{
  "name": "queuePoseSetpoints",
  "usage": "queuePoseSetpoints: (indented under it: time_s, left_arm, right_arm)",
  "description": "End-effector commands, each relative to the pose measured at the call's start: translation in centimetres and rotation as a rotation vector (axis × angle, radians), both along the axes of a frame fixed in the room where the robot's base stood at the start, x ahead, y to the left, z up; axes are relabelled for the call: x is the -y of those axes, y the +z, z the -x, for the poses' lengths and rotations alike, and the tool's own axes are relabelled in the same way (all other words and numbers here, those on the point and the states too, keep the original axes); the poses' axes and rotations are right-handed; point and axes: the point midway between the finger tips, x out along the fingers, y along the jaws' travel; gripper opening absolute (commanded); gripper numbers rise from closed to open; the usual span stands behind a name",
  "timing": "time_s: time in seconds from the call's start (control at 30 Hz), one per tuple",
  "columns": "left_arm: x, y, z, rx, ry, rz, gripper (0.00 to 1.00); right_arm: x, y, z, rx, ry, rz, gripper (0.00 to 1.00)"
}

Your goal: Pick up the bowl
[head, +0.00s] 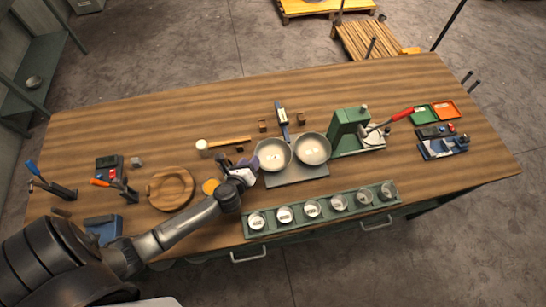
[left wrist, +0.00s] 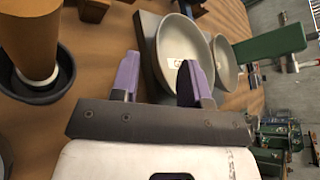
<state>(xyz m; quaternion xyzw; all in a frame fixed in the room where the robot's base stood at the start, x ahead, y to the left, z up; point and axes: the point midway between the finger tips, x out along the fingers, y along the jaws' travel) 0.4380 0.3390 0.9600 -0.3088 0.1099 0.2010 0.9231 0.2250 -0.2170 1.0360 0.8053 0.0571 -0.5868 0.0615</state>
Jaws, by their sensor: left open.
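Two pale bowls sit side by side on a grey plate (head: 298,176). The left bowl (head: 274,155) has a small white label inside; the right bowl (head: 313,149) touches or nearly touches it. My left gripper (head: 248,170) is at the left bowl's near-left rim. In the left wrist view my left gripper (left wrist: 160,82) is open with two purple fingers apart. The left bowl (left wrist: 183,48) shows beyond the fingers, and the right finger overlaps its lower part. Whether either finger touches it I cannot tell. The right bowl (left wrist: 224,65) is farther right. My right gripper is out of view.
A green press (head: 350,130) with a red handle stands right of the bowls. A green rack of several cups (head: 320,207) lies in front. A mallet (head: 222,143) and a round wooden tray (head: 170,188) lie left. In the left wrist view, an orange-brown cylinder (left wrist: 32,38) stands close left.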

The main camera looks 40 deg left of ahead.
Motion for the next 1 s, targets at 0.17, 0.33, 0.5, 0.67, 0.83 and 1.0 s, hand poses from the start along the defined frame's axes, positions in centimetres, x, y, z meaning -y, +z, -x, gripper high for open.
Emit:
queuePoseSetpoints:
  time_s: [0.17, 0.33, 0.5, 0.67, 0.83, 1.0]
  left_arm:
    - [-0.5, -0.7, -2.3, 0.002, 0.0, -0.004, 0.42]
    - [-1.0, -1.4, -3.8, 0.002, 0.0, -0.002, 0.42]
    - [-1.1, -1.6, -4.3, 0.001, 0.0, 0.0, 0.42]
    - [-1.1, -1.5, -4.3, 0.001, 0.0, 0.0, 0.42]
    - [-1.1, -1.6, -4.2, 0.001, 0.0, 0.0, 0.28]
    - [-1.1, -1.6, -4.2, 0.001, 0.0, 0.0, 0.11]
  right_arm:
    - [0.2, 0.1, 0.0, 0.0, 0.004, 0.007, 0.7]
    - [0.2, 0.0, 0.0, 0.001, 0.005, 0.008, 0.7]
    - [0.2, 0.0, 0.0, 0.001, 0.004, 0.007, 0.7]
    - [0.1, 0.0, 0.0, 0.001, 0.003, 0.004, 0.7]
    - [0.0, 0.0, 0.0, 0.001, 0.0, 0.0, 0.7]
    - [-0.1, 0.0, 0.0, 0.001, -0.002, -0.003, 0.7]
